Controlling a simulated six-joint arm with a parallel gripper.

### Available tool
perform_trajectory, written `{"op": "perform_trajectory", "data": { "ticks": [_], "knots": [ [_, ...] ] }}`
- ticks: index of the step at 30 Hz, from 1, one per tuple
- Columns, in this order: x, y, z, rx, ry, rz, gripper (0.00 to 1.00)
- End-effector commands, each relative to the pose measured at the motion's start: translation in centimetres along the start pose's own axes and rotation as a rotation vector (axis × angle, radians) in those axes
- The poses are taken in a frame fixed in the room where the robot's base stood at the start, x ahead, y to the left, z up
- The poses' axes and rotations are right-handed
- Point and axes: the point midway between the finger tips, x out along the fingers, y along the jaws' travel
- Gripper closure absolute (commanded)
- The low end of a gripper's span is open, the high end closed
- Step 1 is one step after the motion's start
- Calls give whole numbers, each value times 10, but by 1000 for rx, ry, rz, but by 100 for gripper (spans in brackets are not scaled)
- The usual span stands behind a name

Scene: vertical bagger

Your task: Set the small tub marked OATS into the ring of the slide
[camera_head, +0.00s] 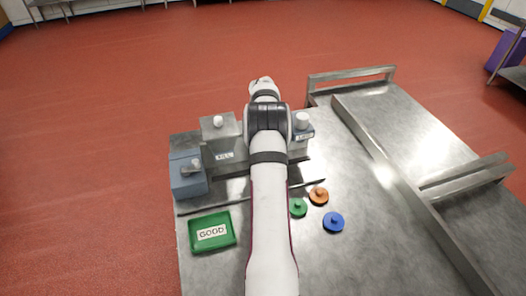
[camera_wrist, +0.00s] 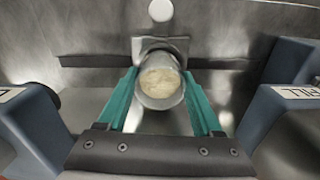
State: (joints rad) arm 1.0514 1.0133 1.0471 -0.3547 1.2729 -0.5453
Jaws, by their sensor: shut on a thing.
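In the wrist view, my gripper (camera_wrist: 160,100) has its two green fingers closed on the sides of a small round metal tub (camera_wrist: 158,103). The tub is open at the top and pale, grainy stuff shows inside it. No OATS mark shows on it from this angle. A grey metal bracket (camera_wrist: 160,46) with a round pale knob stands right behind the tub; it may be part of the slide. I cannot tell whether a ring goes around the tub or whether the tub touches the bracket. In the head view my arm hides the gripper and the tub.
Blue-grey housings flank my gripper in the wrist view; the right one (camera_wrist: 285,110) bears a FILL label. In the head view, a green GOOD tray (camera_head: 212,245), a green lid (camera_head: 298,208), an orange lid (camera_head: 319,196) and a blue lid (camera_head: 333,222) lie on the metal table (camera_head: 380,262).

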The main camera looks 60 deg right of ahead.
Motion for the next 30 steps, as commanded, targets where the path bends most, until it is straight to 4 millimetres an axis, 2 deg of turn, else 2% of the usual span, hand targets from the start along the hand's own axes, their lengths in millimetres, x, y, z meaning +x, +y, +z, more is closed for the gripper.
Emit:
{"op": "perform_trajectory", "data": {
  "ticks": [30],
  "knots": [
    [9,0,0,0,0,0,64]
  ]
}}
